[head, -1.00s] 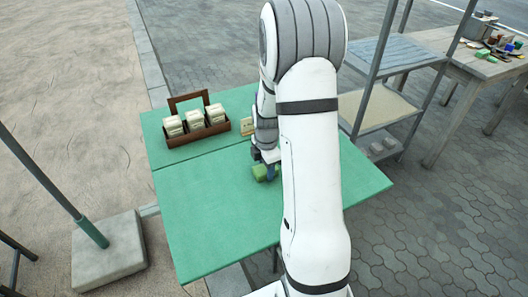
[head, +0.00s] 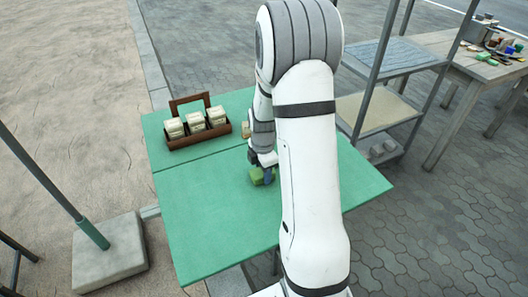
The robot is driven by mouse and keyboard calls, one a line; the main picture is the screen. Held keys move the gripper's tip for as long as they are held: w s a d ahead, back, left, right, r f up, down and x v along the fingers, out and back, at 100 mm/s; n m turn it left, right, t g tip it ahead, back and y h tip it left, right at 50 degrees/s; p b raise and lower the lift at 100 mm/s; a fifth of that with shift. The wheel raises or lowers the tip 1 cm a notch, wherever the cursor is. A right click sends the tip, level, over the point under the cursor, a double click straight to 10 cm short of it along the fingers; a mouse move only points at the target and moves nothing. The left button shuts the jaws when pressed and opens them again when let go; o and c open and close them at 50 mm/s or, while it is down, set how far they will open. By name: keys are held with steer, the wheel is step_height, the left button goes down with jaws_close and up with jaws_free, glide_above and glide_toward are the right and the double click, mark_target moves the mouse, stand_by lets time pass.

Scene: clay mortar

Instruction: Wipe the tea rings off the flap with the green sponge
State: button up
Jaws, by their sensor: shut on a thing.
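The green sponge (head: 257,177) is in my gripper (head: 262,172), which is shut on it. The sponge is low at the flap's surface, just left of my arm; I cannot tell if it touches. The flap (head: 205,222) is the green front part of the table, with a seam behind it. I see no tea rings on its visible surface; my arm hides part of its right side.
A brown wooden carrier (head: 181,143) with several pale packets stands on the green table behind the seam. A small tan item (head: 245,130) sits beside it, partly behind my arm. A shelf rack (head: 385,108) and a cluttered wooden table (head: 462,68) stand at the right.

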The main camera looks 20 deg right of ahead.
step_height(320, 180, up, 7)
steer(key=p, duration=0.3)
steer(key=shift+p, duration=0.35)
steer(key=shift+r+p, duration=0.3)
steer(key=shift+r, duration=0.1)
steer(key=shift+d, duration=0.1)
